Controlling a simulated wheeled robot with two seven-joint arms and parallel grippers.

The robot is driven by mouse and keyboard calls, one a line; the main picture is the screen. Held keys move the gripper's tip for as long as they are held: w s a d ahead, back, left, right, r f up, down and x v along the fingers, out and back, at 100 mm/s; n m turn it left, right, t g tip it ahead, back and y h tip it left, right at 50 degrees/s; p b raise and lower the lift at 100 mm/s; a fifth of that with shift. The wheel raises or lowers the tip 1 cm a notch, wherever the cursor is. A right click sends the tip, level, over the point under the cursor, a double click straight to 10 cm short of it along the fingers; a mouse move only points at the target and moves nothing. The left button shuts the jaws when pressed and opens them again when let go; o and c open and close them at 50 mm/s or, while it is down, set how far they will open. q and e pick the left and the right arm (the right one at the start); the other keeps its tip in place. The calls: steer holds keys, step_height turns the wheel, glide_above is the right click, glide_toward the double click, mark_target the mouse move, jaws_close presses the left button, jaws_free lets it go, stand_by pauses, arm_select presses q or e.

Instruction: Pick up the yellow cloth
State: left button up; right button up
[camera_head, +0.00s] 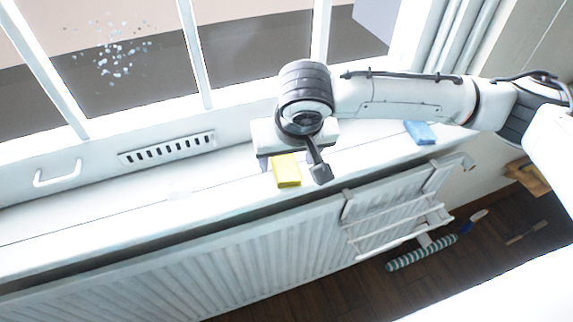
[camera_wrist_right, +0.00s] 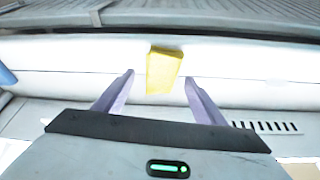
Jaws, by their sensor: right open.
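The yellow cloth (camera_head: 286,171) is a small folded block lying on the white window sill (camera_head: 216,184), near its front edge. My right gripper (camera_head: 284,160) is just behind it in the head view, and the wrist partly covers the sill there. In the right wrist view the cloth (camera_wrist_right: 163,70) lies beyond and between the two fingertips of my open right gripper (camera_wrist_right: 159,78). The fingers show space on both sides of the cloth and hold nothing. My left gripper is in neither view.
A blue cloth (camera_head: 420,132) lies on the sill to the right, below my right forearm. A white radiator (camera_head: 240,258) with a small rack (camera_head: 395,222) hangs below the sill. Window bars (camera_head: 196,55) stand behind. A striped roll (camera_head: 421,253) lies on the dark floor. The sill's left part is mostly clear.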

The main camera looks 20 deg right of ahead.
mark_target(287, 163)
steer(key=shift+w+f, duration=0.25)
steer(key=shift+f, duration=0.35)
steer(key=c, duration=1.1)
steer(key=shift+r, duration=0.1)
step_height(287, 163, up, 10)
